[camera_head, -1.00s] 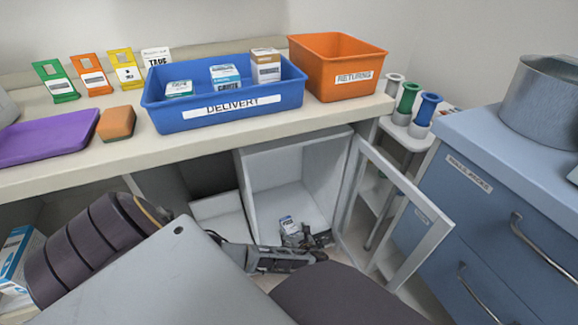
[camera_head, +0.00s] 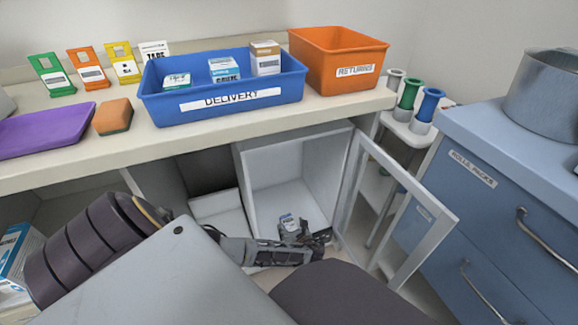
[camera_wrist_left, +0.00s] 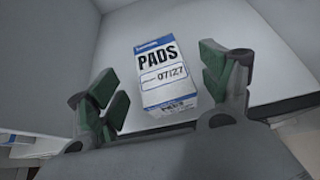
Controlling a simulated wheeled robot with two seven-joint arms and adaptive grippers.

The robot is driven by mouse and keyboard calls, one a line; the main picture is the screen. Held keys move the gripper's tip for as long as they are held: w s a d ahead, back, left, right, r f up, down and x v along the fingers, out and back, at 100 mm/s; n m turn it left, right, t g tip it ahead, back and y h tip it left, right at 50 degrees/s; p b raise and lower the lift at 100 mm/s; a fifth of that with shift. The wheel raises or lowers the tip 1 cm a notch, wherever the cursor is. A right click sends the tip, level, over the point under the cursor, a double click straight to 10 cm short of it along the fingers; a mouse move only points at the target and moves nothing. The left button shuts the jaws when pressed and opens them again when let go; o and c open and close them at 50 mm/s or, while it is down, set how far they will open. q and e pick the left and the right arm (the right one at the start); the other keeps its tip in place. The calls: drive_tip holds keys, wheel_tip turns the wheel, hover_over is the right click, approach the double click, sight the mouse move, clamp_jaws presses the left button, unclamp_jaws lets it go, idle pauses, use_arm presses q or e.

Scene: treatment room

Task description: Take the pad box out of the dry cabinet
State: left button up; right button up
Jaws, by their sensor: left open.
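The pad box (camera_wrist_left: 166,68), white and blue with the label PADS, lies on the floor of the open dry cabinet (camera_head: 262,180). It also shows small in the head view (camera_head: 287,222). My left gripper (camera_head: 312,238) is at the cabinet's open front. In the left wrist view my left gripper (camera_wrist_left: 160,92) is open, with green-padded fingers on either side of the box. There is a gap between the box and each finger. My right gripper is not in view.
The cabinet's glazed door (camera_head: 436,235) stands open to the right. The counter above bears a blue DELIVERY bin (camera_head: 225,108) and an orange RETURNS bin (camera_head: 318,78). A blue drawer unit (camera_head: 480,215) stands at the right.

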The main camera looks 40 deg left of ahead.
sight(289, 224)
use_arm(q)
drive_tip(key=shift+b+x, duration=1.1)
drive_tip(key=shift+x, duration=0.75)
drive_tip(key=shift+r, duration=0.1)
drive_tip(key=shift+c, duration=0.5)
drive_tip(key=c, duration=1)
drive_tip(key=shift+c, duration=0.6)
drive_tip(key=shift+r, duration=0.15)
